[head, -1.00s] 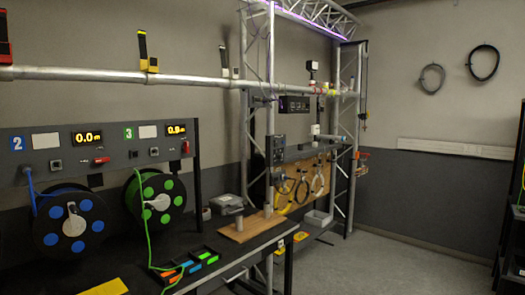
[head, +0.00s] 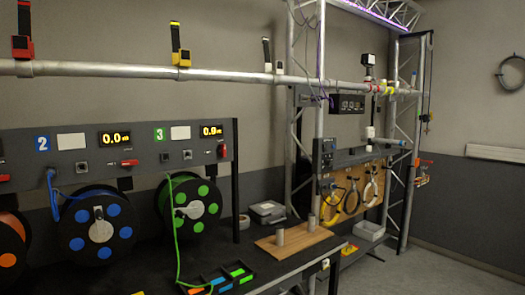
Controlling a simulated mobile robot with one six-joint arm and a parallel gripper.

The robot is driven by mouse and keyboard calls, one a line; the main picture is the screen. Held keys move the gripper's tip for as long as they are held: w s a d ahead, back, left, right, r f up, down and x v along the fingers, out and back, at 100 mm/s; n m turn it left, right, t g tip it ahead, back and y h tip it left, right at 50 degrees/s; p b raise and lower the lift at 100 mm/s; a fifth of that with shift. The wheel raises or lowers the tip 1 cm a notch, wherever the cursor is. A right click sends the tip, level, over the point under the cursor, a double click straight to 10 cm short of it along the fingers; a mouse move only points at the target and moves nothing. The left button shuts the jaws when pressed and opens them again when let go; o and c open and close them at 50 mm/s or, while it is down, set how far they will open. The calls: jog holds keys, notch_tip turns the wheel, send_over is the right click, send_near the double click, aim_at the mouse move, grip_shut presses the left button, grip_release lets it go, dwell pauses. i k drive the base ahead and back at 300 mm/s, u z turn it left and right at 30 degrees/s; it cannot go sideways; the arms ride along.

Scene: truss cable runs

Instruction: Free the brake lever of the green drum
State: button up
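The green drum (head: 190,205) is a black reel with green discs. It hangs below the panel (head: 78,158), under a green plate numbered 3 (head: 158,134). A green cable (head: 176,245) runs down its front to the bench. A red lever (head: 221,150), apparently the green drum's brake lever, stands roughly upright at the panel's right end, below a yellow display (head: 212,131). The display's digits are too small to read surely. Another red lever (head: 129,162), beside the blue drum (head: 99,228), lies roughly level. My gripper is in no view.
A metal rail (head: 120,71) with clamps crosses above the panel. An upright truss (head: 305,130) stands to the right. A tray of coloured pieces (head: 218,283) and a wooden board with posts (head: 293,241) occupy the bench. Grey floor (head: 400,270) is clear at right.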

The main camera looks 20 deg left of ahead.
aim_at(222, 150)
jog(key=u, duration=0.5)
jog(key=i, duration=1.3)
jog(key=u, duration=1)
jog(key=i, duration=0.3)
jog(key=u, duration=0.05)
jog(key=k, duration=0.75)
jog(key=u, duration=0.2)
jog(key=i, duration=0.8)
jog(key=z, duration=0.05)
